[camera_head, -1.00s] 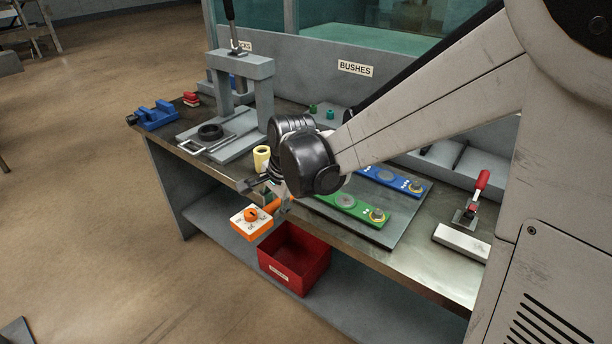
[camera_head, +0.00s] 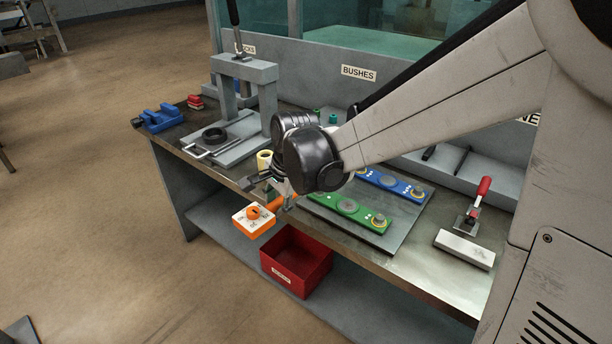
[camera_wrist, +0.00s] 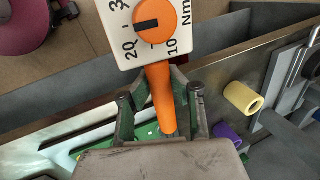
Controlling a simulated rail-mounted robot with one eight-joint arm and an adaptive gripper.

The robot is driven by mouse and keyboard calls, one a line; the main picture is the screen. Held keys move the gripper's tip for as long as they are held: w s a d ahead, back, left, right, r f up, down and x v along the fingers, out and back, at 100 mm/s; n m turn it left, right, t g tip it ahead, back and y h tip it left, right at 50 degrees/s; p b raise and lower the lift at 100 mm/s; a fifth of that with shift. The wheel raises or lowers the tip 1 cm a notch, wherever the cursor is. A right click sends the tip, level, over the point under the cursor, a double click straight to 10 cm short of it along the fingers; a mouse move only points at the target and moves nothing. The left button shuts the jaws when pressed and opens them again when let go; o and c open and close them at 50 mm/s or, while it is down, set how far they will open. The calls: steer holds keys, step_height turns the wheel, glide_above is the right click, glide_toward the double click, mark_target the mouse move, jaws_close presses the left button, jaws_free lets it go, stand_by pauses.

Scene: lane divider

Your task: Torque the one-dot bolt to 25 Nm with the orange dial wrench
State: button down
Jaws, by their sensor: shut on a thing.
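My gripper (camera_head: 284,198) is shut on the orange handle of the dial wrench (camera_head: 286,204), in front of the bench edge. In the wrist view the handle (camera_wrist: 160,95) lies between my gripper's fingers (camera_wrist: 160,112). The wrench's white-faced dial box (camera_head: 254,219) has an orange knob (camera_wrist: 155,20); its black mark points left, between 20 and a cut-off number starting with 3. A green bar (camera_head: 330,201) with bolts lies on a plate. Its left end is hidden behind my gripper in the head view, so I cannot make out the one-dot bolt.
A blue bar (camera_head: 404,188) lies behind the green one. A red bin (camera_head: 315,272) stands below the bench edge. A press (camera_head: 247,74), a blue vise (camera_head: 160,117), a yellow bush (camera_head: 264,160) and a red-handled clamp (camera_head: 480,192) stand on the bench.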

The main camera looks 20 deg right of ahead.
steer(key=shift+r, duration=0.45)
steer(key=shift+r+p, duration=1.5)
steer(key=shift+r, duration=0.4)
